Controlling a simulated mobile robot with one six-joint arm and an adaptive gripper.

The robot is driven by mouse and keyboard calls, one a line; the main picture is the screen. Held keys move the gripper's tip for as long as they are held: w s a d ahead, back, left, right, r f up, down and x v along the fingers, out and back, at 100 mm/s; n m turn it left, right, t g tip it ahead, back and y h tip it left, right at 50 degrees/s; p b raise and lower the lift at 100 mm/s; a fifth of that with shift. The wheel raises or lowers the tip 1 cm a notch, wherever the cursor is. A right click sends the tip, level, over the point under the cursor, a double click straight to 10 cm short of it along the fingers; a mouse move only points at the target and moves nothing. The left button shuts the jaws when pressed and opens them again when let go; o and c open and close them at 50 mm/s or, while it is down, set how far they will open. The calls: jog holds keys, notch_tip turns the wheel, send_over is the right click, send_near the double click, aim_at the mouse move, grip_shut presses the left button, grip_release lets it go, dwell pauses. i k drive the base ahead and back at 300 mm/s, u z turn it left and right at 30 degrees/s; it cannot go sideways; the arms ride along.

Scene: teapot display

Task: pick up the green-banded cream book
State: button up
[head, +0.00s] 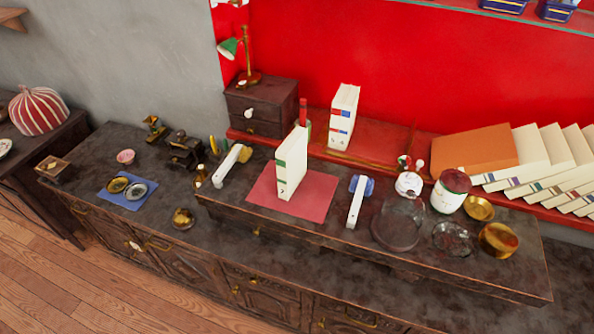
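The cream book with a green band (292,164) stands upright on a red mat (318,197) on the raised dark wooden top in the middle of the head view. My gripper is not in this view.
A pale bar with a blue end (356,202) lies right of the mat; another pale bar (228,165) lies left. A cream book with blue and red bands (344,112) stands behind. A glass dome (398,224) and a red-lidded jar (450,192) stand at right.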

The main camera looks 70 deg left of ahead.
aim_at(291, 157)
jog(key=z, duration=0.05)
jog(key=k, duration=1.95)
jog(key=u, duration=1.35)
jog(key=i, duration=1)
jog(key=z, duration=0.1)
